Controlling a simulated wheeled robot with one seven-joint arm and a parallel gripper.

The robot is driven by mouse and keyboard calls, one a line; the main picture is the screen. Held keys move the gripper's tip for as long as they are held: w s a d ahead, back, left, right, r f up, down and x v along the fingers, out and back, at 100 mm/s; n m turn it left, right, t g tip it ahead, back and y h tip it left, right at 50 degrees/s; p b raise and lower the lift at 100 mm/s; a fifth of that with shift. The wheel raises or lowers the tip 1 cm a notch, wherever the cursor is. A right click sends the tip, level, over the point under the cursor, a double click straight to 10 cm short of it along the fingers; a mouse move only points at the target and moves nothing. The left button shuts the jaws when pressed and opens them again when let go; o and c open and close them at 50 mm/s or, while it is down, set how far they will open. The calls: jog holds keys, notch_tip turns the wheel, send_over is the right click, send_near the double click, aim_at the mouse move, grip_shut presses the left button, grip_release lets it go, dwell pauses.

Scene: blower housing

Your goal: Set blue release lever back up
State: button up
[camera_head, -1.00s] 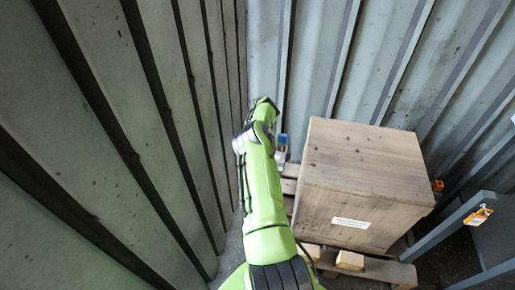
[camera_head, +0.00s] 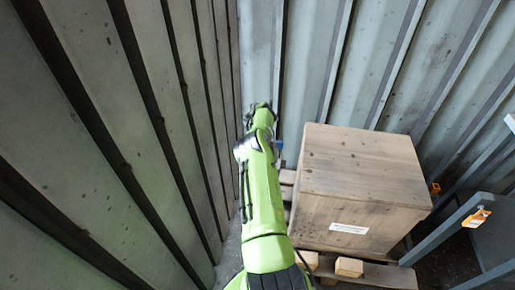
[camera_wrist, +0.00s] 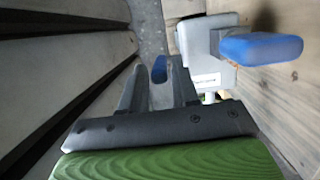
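The blue release lever (camera_wrist: 262,48) shows in the wrist view at the upper right. It sticks out sideways from a pale grey block with a white label (camera_wrist: 206,60). In the head view only a small blue bit of it (camera_head: 279,146) shows beside my arm, left of the wooden box. My gripper (camera_wrist: 157,67) is in the wrist view, left of the lever and apart from it. Its fingers are spread with a gap between them. A small blue patch shows between the fingertips; I cannot tell what it is.
A large wooden box (camera_head: 358,180) stands on a pallet (camera_head: 372,275) right of my arm. A ribbed metal wall (camera_head: 120,130) runs close on the left, another (camera_head: 330,60) behind. A blue-grey rail (camera_head: 440,232) with an orange tag (camera_head: 477,218) stands at the right.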

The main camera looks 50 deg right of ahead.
jog(key=p+v, duration=0.5)
jog(key=v, duration=1)
jog(key=shift+r, duration=0.3)
jog(key=shift+a, duration=0.2)
